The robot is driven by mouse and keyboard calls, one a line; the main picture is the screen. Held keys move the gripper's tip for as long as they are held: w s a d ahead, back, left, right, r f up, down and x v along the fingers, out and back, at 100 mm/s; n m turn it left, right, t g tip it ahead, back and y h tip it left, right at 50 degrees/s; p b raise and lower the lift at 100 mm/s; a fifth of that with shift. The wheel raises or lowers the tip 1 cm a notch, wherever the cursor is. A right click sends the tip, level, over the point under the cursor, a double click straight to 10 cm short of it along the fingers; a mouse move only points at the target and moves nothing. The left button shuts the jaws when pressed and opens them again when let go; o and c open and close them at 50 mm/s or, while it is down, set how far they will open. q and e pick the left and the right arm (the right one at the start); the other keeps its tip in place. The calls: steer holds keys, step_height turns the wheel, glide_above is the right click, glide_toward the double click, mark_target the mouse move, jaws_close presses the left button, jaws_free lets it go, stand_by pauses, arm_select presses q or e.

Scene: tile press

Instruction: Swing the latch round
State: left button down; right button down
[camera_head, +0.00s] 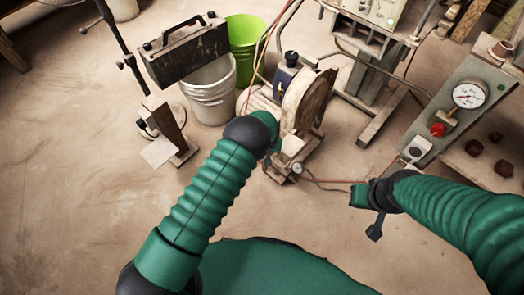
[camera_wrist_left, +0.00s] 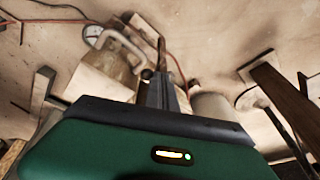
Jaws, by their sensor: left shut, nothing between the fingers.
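My left gripper reaches the small machine (camera_head: 304,100) in the middle of the head view, which has a blue block, a black knob and a round worn guard. Its fingers are hidden there behind my forearm and wrist. In the left wrist view the left gripper (camera_wrist_left: 157,82) is shut and empty, its dark fingers pointing towards a pale machine body with a curved light handle (camera_wrist_left: 122,42). I cannot tell whether the fingers touch it, nor which part is the latch. My right gripper (camera_head: 360,196) hangs over bare floor, right of the machine; its fingers are unclear.
A control panel (camera_head: 457,120) with a gauge, a red button and a switch stands at right. A white bucket (camera_head: 212,95), a green bucket (camera_head: 244,32) and a dark metal box (camera_head: 185,52) stand behind left. Cables trail across the floor. The floor at left is clear.

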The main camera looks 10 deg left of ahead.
arm_select(q)
steer(key=shift+s+d+f, duration=0.45)
steer(key=shift+d+f, duration=0.3)
stand_by(0.4)
steer(key=shift+w+a+f, duration=0.15)
steer(key=shift+w+a, duration=0.25)
steer(key=shift+a, duration=0.3)
